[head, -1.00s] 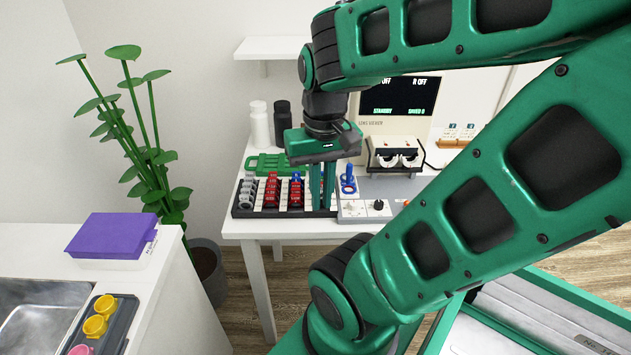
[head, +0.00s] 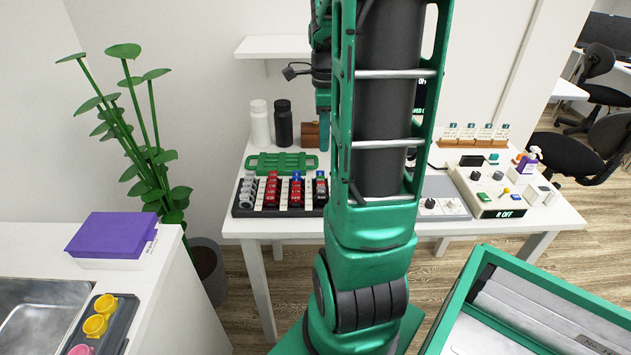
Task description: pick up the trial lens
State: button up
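Several trial lenses with grey, red and blue rims stand in rows in a black rack on the white table; one red lens (head: 271,190) is near the middle. The rack (head: 262,213) is partly covered at its right end by my arm. I cannot tell which lens the task means. My gripper (head: 323,148) is up behind my arm, above the back of the table and clear of the rack. Only a narrow green part of it shows, pointing down. I cannot see whether it is open or holds a lens.
A green tray (head: 283,163) lies behind the rack. White (head: 260,124) and black (head: 283,124) bottles stand at the back under a shelf (head: 275,46). A control box (head: 500,190) and cards (head: 475,132) are on the right. A purple-lidded box (head: 112,238) sits on the left counter.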

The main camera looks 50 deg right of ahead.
send_over(322, 172)
notch_tip(322, 172, down, 5)
jog(key=shift+d+f, duration=0.1)
jog(key=shift+d, duration=0.05)
jog(key=shift+w+f, duration=0.2)
jog(key=shift+f, duration=1.15)
jog(key=shift+w+f, duration=0.15)
jog(key=shift+f, duration=1.15)
grip_shut()
jog(key=shift+r, duration=0.1)
